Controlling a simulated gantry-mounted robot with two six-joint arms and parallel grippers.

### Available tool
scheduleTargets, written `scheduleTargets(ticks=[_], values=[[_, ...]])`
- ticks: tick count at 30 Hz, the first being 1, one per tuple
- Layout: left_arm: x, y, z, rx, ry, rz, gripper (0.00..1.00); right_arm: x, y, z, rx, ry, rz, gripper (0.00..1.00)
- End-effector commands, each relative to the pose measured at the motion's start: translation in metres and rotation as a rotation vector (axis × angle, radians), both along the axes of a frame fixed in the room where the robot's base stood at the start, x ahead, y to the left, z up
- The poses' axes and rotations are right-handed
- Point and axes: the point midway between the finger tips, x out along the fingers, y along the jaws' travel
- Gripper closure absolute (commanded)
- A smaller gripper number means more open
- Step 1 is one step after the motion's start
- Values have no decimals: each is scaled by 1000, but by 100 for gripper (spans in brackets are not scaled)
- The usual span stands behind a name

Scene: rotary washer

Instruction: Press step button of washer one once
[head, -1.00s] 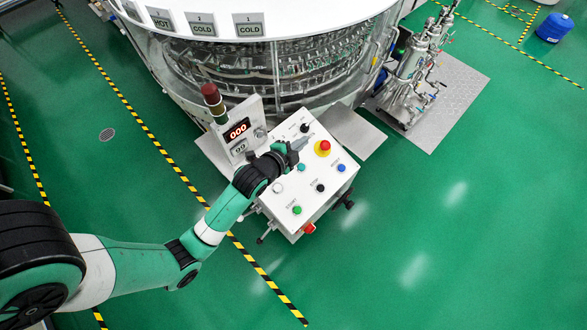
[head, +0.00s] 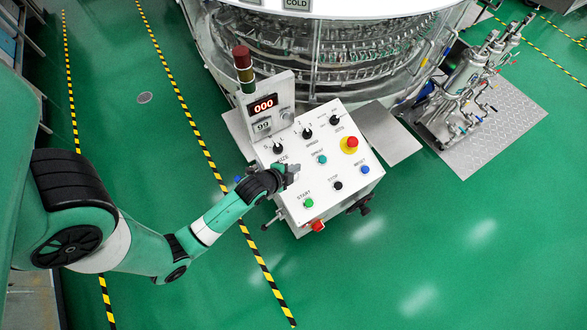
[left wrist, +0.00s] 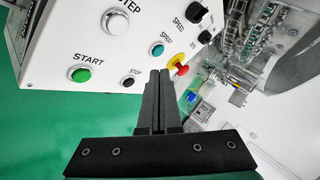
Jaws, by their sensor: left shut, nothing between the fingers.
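The white control panel (head: 325,185) stands in front of the round washer. Its large silver STEP button (left wrist: 115,22) shows at the top of the left wrist view. My left gripper (head: 292,170) is shut and empty, above the left part of the panel. In the left wrist view its closed fingertips (left wrist: 160,73) lie below and right of the STEP button in the picture; I cannot tell the exact gap to the panel. My right gripper is not in view.
Near STEP are the green START button (head: 309,203), black STOP button (head: 338,185), teal button (head: 321,159), blue button (head: 364,169) and red-yellow emergency stop (head: 349,144). A display post (head: 265,105) reads 000 and 99. Green floor lies open at right.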

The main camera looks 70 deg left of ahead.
Motion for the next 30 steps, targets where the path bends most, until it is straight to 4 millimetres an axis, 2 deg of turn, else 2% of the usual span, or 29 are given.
scheduleTargets(ticks=[13,21,30], values=[[-3,15,-63,0,-1,2,100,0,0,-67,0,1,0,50],[-4,21,-81,1,-1,0,100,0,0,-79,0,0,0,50],[-4,22,-82,0,0,0,100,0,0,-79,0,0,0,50]])
